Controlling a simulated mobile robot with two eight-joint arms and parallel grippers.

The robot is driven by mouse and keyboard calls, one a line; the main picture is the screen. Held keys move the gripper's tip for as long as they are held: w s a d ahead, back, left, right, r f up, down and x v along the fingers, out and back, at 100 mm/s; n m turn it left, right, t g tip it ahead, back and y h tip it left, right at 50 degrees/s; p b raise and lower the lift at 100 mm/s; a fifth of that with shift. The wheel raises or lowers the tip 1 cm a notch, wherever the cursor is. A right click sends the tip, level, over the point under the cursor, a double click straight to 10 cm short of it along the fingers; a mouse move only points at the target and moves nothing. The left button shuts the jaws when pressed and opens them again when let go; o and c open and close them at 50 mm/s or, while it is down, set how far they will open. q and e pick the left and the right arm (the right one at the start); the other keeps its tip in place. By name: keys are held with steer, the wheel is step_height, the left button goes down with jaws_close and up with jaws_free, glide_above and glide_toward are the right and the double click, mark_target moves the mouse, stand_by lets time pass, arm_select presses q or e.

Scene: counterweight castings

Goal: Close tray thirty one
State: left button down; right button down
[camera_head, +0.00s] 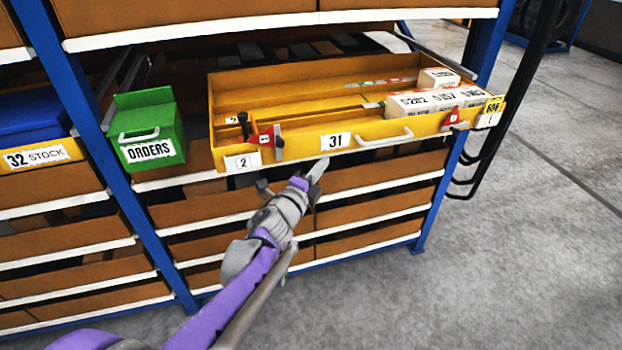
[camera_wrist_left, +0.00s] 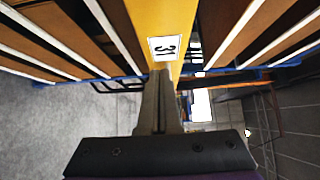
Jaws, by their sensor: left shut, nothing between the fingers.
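Tray 31 (camera_head: 290,149) is a yellow tray pulled out of the blue rack in the head view. Its front carries a "31" label, a pale handle (camera_head: 384,138) and red clips near both ends. Long white boxes (camera_head: 437,101) lie inside at the right. My left gripper (camera_head: 318,168) is shut and empty, just below and in front of the tray front near the "31" label. In the left wrist view the shut fingers (camera_wrist_left: 158,85) point at the yellow front (camera_wrist_left: 160,20) just below the label; I cannot tell whether they touch it. My right gripper is not in view.
A green "ORDERS" box (camera_head: 147,128) stands left of the tray, beside a blue rack post. Tray 32 (camera_head: 35,155) with a blue bin sits further left. Brown-fronted shelves (camera_head: 370,187) lie below. Dark cables hang at the right; the grey floor (camera_head: 540,240) there is clear.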

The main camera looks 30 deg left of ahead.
mark_target(297, 120)
arm_select(q)
steer(key=w+a, duration=0.2)
steer(key=w, duration=0.1)
steer(key=shift+w+a, duration=0.1)
steer(key=shift+a, duration=0.1)
steer(key=shift+w+a, duration=0.3)
steer(key=shift+a, duration=0.1)
steer(key=shift+a, duration=0.1)
steer(key=shift+w+a, duration=0.45)
steer(key=shift+a, duration=0.05)
steer(key=w+a, duration=0.3)
steer(key=a, duration=0.1)
steer(key=w+a, duration=0.8)
steer(key=a, duration=0.1)
steer(key=shift+r, duration=0.15)
steer(key=shift+a, duration=0.1)
